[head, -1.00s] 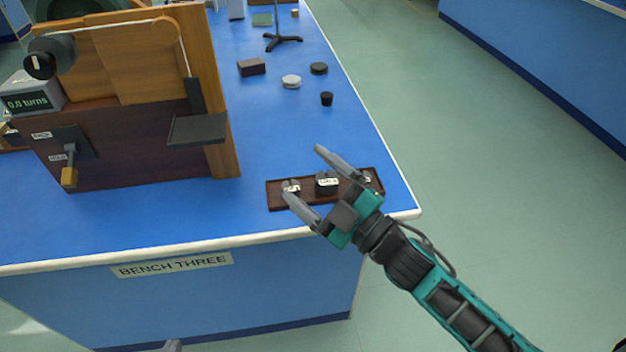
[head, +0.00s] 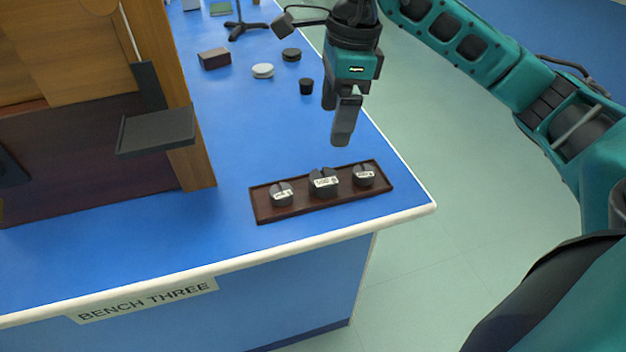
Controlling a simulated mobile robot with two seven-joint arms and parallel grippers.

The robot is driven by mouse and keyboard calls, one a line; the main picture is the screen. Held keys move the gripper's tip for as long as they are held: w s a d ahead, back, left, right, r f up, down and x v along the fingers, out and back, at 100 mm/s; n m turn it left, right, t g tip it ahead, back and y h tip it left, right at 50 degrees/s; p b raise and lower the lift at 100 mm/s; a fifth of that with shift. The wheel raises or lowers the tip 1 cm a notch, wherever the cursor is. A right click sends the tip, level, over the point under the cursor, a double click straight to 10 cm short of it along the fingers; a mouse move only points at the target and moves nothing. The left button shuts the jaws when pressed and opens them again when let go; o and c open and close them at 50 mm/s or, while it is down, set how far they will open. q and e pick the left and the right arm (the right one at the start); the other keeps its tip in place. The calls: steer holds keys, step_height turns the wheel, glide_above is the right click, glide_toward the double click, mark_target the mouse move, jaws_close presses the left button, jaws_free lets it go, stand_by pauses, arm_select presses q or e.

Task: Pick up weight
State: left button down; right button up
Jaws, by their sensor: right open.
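Three grey weights with white labels stand in a row on a dark brown tray (head: 262,210) near the bench corner. The left weight (head: 281,194) is small, the middle weight (head: 322,182) is the largest, and the right weight (head: 363,175) is small. Their labels are too small to read surely. My right gripper (head: 338,120) points down above and behind the tray, apart from the weights. It is open and empty, seen nearly side-on, with one finger partly behind the other. My left gripper is not in view.
A wooden apparatus (head: 175,90) with a dark shelf (head: 157,131) stands left on the blue bench (head: 225,235). Behind are a dark box (head: 214,58), a white disc (head: 262,71), a black disc (head: 291,55), a small black cup-like piece (head: 306,86) and a stand base (head: 240,30).

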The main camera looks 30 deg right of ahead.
mark_target(324, 176)
steer(key=f, duration=0.4)
steer(key=f+b, duration=0.1)
steer(key=f, duration=0.3)
steer(key=a+f, duration=0.1)
steer(key=f, duration=0.3)
steer(key=shift+w+a+f, duration=0.1)
steer(key=shift+w+f, duration=0.15)
steer(key=shift+f, duration=0.05)
steer(key=c, duration=1.5)
steer(key=shift+r, duration=0.1)
steer(key=shift+c, duration=0.3)
